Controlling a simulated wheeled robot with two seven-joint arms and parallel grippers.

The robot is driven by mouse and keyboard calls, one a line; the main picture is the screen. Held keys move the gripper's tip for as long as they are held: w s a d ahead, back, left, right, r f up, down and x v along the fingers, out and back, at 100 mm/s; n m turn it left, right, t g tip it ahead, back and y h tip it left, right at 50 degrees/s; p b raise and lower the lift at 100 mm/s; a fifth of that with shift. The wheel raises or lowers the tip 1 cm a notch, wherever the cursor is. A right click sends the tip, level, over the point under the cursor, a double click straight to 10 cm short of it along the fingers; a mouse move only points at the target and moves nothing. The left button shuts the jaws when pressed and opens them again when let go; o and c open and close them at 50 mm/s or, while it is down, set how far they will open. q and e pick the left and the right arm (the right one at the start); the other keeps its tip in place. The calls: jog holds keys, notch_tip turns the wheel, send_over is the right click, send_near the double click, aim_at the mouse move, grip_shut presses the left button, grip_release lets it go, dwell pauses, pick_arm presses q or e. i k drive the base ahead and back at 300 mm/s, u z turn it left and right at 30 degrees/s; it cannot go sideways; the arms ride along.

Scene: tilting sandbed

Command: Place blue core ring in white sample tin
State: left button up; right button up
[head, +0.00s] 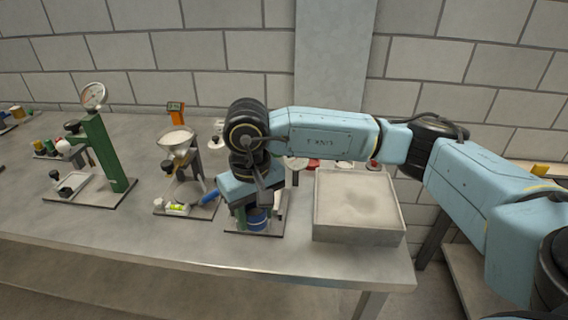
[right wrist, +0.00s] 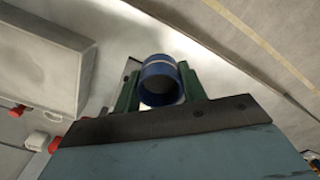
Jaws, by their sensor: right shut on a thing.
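The blue core ring (right wrist: 158,66) is between the two green fingers of my right gripper (right wrist: 160,92) in the right wrist view, with its opening facing the camera and a pale band across its rim. In the head view the ring (head: 258,220) shows low under my right wrist, just above or on a dark base plate; I cannot tell if it touches. My right gripper (head: 256,212) is shut on it, its fingers partly hidden by the wrist. I cannot pick out the white sample tin for certain. My left gripper is not in view.
A grey sand-filled box (head: 360,238) stands right of my right gripper. A funnel stand (head: 176,150) and a green gauge press (head: 107,152) stand to the left. A blue cylinder (head: 211,197) lies near the funnel stand. The bench front at left centre is clear.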

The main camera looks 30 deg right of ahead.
aim_at(346, 166)
jog(key=u, duration=1.45)
jog(key=k, duration=2.35)
jog(key=z, duration=1.2)
jog(key=i, duration=1.65)
